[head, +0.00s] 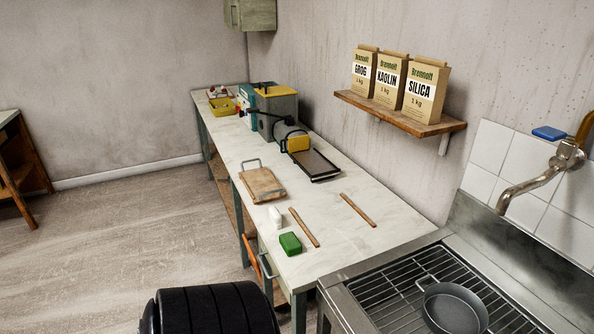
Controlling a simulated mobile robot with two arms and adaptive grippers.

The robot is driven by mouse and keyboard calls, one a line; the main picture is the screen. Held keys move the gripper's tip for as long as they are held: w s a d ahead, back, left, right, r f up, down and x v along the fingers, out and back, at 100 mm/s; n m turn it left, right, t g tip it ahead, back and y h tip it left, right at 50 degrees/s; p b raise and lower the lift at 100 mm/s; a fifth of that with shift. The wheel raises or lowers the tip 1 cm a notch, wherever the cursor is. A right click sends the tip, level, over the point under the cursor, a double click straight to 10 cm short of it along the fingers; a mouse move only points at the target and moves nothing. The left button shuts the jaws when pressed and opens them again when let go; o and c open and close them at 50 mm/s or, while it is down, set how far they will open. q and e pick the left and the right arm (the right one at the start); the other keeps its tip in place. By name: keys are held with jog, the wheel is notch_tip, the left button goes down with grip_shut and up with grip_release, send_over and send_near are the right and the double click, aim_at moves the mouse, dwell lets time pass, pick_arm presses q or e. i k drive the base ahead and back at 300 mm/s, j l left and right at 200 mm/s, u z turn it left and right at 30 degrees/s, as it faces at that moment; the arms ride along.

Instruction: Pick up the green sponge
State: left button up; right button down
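A green sponge (290,244) lies on the near end of the long pale worktop (345,237), close to its front left edge. A small white object (275,217) stands just behind it, and a thin wooden stick (304,228) lies to its right. The sponge's top and near sides are in plain view, with nothing on it. Neither of my grippers shows in the head view.
A second stick (358,210), a wooden board with metal handles (262,186) and a black tray (316,166) lie farther back. A sink with a wire rack (385,306) and a grey pan (454,309) is at the near right. A shelf (400,114) holds three bags.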

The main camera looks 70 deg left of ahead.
aim_at(291, 245)
jog(key=u, duration=2.15)
